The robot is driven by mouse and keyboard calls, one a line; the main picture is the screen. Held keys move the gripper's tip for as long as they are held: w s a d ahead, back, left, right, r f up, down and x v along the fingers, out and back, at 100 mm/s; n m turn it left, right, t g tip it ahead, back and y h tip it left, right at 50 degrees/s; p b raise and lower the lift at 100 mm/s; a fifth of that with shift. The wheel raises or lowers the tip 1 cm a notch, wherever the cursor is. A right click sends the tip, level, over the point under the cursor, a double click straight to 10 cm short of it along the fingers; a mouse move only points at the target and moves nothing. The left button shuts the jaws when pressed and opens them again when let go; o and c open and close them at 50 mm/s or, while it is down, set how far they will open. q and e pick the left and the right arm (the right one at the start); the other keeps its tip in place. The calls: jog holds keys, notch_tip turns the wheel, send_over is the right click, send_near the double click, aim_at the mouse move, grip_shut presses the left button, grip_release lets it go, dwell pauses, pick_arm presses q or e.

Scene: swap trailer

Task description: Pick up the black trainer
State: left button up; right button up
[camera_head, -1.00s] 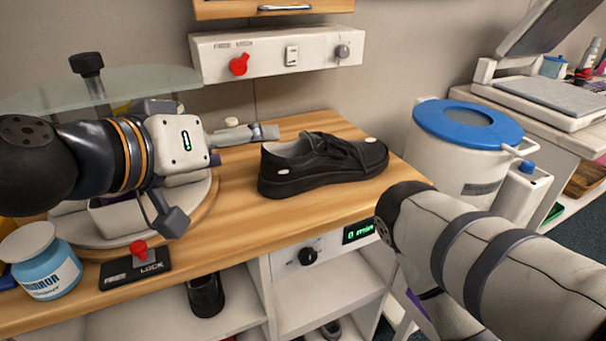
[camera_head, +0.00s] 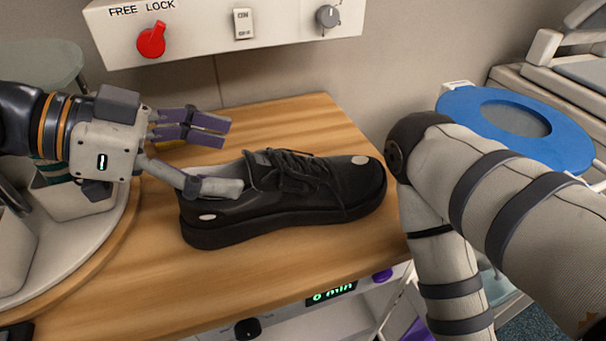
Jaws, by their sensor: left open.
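The black trainer (camera_head: 290,200) stands upright on the wooden counter, its heel to the left and its toe to the right. It has black laces and small pale patches at heel and toe. My left gripper (camera_head: 218,155) comes in from the left at the heel end, with its fingers apart. One finger overlaps the near side of the shoe's opening and the others are above the far side of the heel. I cannot tell whether any finger touches the shoe. My right arm is at the right, but its gripper is out of view.
A round turntable (camera_head: 92,262) is at the left of the wooden counter (camera_head: 160,292). A wall panel with a red knob (camera_head: 151,40) is behind. The counter in front of the shoe is clear.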

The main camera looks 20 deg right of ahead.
aim_at(272, 168)
pick_arm(q)
jog(key=x, duration=0.7)
jog(key=shift+s, duration=0.4)
jog(key=c, duration=1.4)
jog(key=shift+c, duration=0.5)
jog(key=shift+r, duration=0.15)
